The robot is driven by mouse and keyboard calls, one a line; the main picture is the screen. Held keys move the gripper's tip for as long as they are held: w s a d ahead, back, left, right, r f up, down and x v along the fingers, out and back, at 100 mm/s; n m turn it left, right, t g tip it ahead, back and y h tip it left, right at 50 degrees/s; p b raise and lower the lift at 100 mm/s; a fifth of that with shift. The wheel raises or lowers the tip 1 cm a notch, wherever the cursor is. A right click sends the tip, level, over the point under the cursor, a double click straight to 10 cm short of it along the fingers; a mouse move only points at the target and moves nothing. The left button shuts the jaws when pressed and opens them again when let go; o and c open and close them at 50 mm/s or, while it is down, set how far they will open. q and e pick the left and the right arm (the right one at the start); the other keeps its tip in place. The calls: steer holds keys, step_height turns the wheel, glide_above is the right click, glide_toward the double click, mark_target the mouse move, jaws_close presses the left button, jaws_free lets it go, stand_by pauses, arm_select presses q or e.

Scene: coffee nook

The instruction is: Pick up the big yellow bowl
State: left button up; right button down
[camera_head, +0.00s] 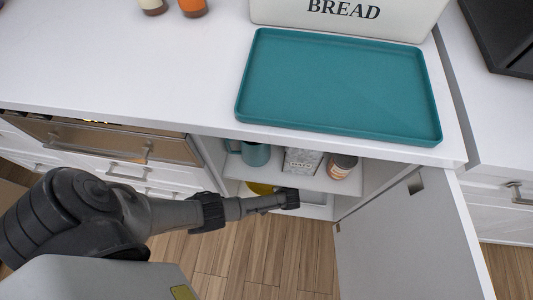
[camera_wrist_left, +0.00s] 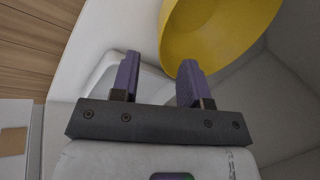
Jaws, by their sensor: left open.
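The big yellow bowl (camera_wrist_left: 215,30) fills the upper right of the left wrist view. In the head view only a small yellow sliver of it (camera_head: 258,188) shows in the lower part of the open cabinet, mostly hidden by my arm and the shelf. My left gripper (camera_wrist_left: 157,78) is open, with nothing between its two purple fingers. Its right finger overlaps the bowl's near edge in the wrist view; I cannot tell whether they touch. In the head view the left gripper (camera_head: 287,199) reaches into the cabinet below the shelf. My right gripper is not in view.
The cabinet shelf (camera_head: 290,174) above holds a teal mug (camera_head: 255,154), a patterned box (camera_head: 302,161) and a jar (camera_head: 343,167). The open door (camera_head: 410,240) stands at the right. A pale dish-like object (camera_wrist_left: 108,68) lies beside the bowl. A teal tray (camera_head: 340,85) sits on the counter.

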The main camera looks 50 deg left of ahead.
arm_select(q)
steer(key=b+x, duration=0.6)
steer(key=x, duration=0.1)
steer(key=shift+s+a, duration=0.1)
steer(key=shift+a, duration=0.2)
steer(key=shift+a+f, duration=0.25)
steer(key=shift+f, duration=0.1)
steer(key=shift+r, duration=0.1)
steer(key=shift+c, duration=0.3)
jaws_close()
